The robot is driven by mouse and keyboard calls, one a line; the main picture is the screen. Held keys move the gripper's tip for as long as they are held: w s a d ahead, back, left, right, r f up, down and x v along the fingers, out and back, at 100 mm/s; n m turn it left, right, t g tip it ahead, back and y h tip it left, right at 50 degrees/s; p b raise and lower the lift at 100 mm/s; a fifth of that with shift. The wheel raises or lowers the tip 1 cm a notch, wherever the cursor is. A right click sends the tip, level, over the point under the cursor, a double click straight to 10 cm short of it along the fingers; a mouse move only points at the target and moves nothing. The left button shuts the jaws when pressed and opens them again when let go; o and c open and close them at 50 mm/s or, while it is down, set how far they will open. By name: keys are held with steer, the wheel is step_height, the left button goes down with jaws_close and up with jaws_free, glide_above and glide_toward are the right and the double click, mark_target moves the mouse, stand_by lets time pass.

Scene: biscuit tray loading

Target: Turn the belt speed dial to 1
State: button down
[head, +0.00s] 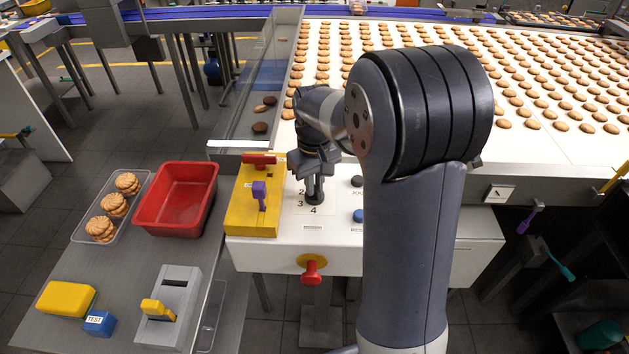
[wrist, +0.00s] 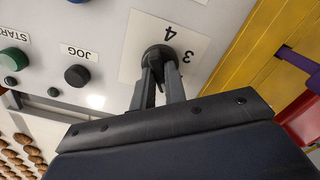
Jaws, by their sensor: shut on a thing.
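The belt speed dial (wrist: 157,58) is a round black knob on a white numbered plate (wrist: 133,65). In the wrist view, the numbers 4 and 3 show beside it. In the head view, the dial (head: 316,198) sits below my gripper, with 2, 3 and 4 visible around it. The 1 is not visible, and I cannot tell where the dial's pointer stands. My gripper (wrist: 160,72) is shut on the dial, its two fingers on either side of the knob. It also shows in the head view (head: 314,190), reaching down to the panel.
Right of the dial are a black JOG button (wrist: 77,75) and a blue button (head: 358,215). Left is a yellow block with a purple lever (head: 259,194). A red knob (head: 312,272) sticks out of the panel front. The biscuit belt (head: 345,27) lies behind.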

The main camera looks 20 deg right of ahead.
steer(key=m, duration=0.7)
steer(key=shift+p, duration=0.35)
stand_by(0.4)
steer(key=c, duration=1.4)
jaws_free()
steer(key=shift+c, duration=0.2)
step_height(320, 180, up, 11)
steer(key=shift+f, duration=0.15)
step_height(320, 180, down, 11)
steer(key=shift+r, duration=0.1)
